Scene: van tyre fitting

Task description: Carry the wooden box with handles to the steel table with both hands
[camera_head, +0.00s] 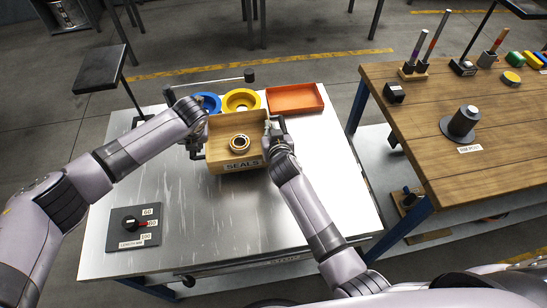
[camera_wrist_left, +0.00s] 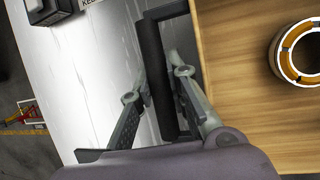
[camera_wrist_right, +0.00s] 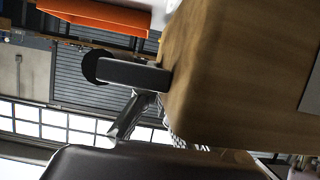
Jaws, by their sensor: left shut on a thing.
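The wooden box (camera_head: 225,130), labelled "SEALS", is over the bright steel table (camera_head: 190,230), at its middle back. A ring-shaped part (camera_head: 239,144) lies inside. Whether the box touches the top is unclear. My left gripper (camera_head: 194,146) is at its left side. In the left wrist view its fingers (camera_wrist_left: 165,90) are on either side of the dark left handle (camera_wrist_left: 153,65), shut on it. My right gripper (camera_head: 273,130) is at the right side. In the right wrist view its fingers (camera_wrist_right: 152,115) look apart, close to the dark right handle (camera_wrist_right: 135,73); the handle partly hides the fingertips.
Blue (camera_head: 208,103) and yellow (camera_head: 241,100) round containers and an orange tray (camera_head: 295,98) stand behind the box. A dark dial plate (camera_head: 133,227) lies front left. A wooden workbench (camera_head: 490,150) stands to the right, across a gap. The table's front is largely clear.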

